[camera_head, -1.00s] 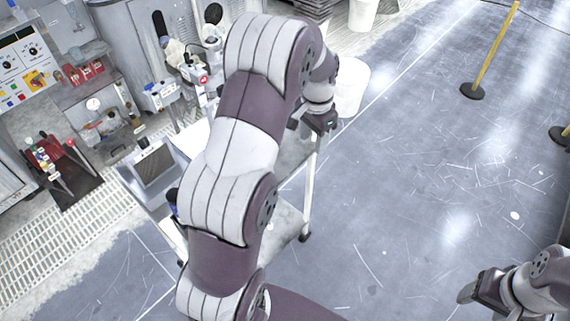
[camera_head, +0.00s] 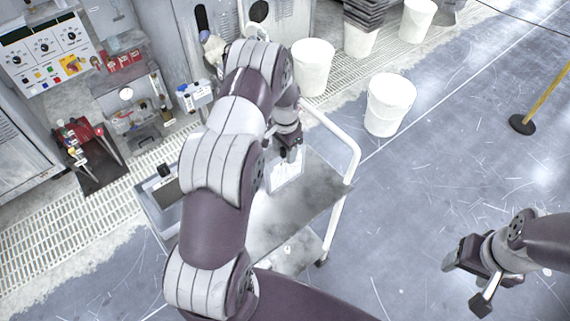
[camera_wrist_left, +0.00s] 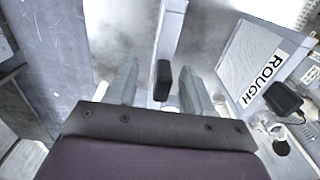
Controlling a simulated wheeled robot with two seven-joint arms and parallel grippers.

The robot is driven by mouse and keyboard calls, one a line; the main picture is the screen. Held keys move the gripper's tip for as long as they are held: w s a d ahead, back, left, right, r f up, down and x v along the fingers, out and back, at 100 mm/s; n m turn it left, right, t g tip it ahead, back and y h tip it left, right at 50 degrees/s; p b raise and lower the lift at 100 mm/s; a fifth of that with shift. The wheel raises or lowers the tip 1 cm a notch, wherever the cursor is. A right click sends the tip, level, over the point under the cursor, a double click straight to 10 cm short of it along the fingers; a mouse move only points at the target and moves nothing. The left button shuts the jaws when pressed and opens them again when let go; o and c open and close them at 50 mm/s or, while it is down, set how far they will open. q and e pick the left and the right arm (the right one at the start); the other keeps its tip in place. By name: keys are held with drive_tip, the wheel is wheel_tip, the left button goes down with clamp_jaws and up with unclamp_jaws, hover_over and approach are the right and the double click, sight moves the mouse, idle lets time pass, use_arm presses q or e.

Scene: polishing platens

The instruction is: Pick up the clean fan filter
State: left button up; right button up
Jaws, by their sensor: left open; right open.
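A white-framed flat piece (camera_head: 287,170), possibly the clean fan filter, is on the metal cart below my left gripper (camera_head: 289,148). I cannot read any mark on it. In the left wrist view, a narrow white piece (camera_wrist_left: 171,28) with a small black block (camera_wrist_left: 162,82) shows between the spread fingers. The left gripper (camera_wrist_left: 160,72) is open, and no hold is visible. A grey panel in a pale frame, labelled ROUGH (camera_wrist_left: 262,78), is to its right. My right gripper (camera_head: 466,280) is open and empty over the floor at the right.
The cart (camera_head: 312,190) has a white rail on its right side. White buckets (camera_head: 390,104) stand behind it. Machines and a control panel (camera_head: 44,48) line the left. A yellow post (camera_head: 545,95) stands far right. Floor right of the cart is clear.

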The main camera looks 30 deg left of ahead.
use_arm(q)
drive_tip(key=shift+w+a+f, duration=0.1)
drive_tip(key=shift+w+f, duration=0.1)
drive_tip(key=shift+f, duration=0.4)
drive_tip(key=shift+w+a+f, duration=0.1)
drive_tip(key=shift+w+f, duration=0.1)
drive_tip(key=shift+f, duration=0.35)
drive_tip(key=shift+s+d+r, duration=0.1)
drive_tip(key=shift+s+r, duration=0.1)
drive_tip(key=shift+s, duration=0.05)
drive_tip(key=c, duration=0.4)
drive_tip(key=shift+d, duration=0.1)
clamp_jaws()
use_arm(e)
drive_tip(key=shift+w+r, duration=0.2)
drive_tip(key=shift+r, duration=0.05)
